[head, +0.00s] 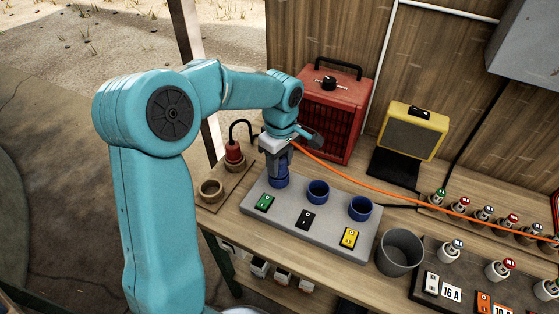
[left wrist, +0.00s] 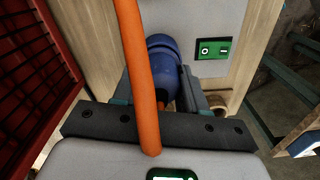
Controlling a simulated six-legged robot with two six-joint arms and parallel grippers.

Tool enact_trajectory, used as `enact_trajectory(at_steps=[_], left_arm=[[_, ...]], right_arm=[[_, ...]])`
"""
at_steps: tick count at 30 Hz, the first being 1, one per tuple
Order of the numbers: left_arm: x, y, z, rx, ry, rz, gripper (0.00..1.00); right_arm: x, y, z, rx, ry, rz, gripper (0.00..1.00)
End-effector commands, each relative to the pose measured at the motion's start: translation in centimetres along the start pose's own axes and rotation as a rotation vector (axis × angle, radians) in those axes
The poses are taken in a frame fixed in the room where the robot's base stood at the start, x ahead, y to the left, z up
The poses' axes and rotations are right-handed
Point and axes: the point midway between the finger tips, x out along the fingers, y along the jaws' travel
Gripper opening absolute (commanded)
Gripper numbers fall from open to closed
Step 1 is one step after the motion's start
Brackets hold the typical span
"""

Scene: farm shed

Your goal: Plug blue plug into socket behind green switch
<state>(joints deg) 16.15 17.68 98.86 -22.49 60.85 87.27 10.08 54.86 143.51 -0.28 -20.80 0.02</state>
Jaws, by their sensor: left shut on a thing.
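My left gripper (head: 278,158) is shut on the blue plug (left wrist: 163,62), which has an orange cable (left wrist: 138,70) running from it. The gripper points down over the left end of the grey socket panel (head: 335,232), behind the green switch (head: 264,202). The blue plug and the blue socket (head: 279,180) there line up and appear to meet; how deep the plug sits is hidden. The green switch also shows in the left wrist view (left wrist: 213,48), right of the plug. My right gripper is not in view.
Two open blue sockets (head: 318,190) (head: 360,208) stand to the right, behind black and yellow switches. A red plug (head: 234,152) and an empty wooden ring (head: 211,190) are at left. A red heater (head: 335,112) stands behind; a grey cup (head: 400,252) stands right.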

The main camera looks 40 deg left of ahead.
Motion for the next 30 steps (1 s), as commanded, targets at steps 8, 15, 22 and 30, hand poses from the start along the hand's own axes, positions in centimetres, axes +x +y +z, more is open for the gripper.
enact_trajectory(at_steps=[8, 15, 22, 30], left_arm=[[0.17, 0.01, 0.0, 0.0, 0.0, 0.001, 0.0], [0.17, 0.01, -0.01, 0.0, 0.0, 0.001, 0.58], [0.17, 0.0, 0.0, 0.0, 0.0, 0.0, 0.71], [0.18, 0.0, 0.0, 0.0, 0.0, 0.0, 0.71]], right_arm=[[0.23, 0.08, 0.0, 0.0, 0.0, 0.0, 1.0], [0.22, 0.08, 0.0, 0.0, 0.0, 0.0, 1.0], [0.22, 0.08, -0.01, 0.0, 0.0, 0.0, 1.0], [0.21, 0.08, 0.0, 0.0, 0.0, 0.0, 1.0]])
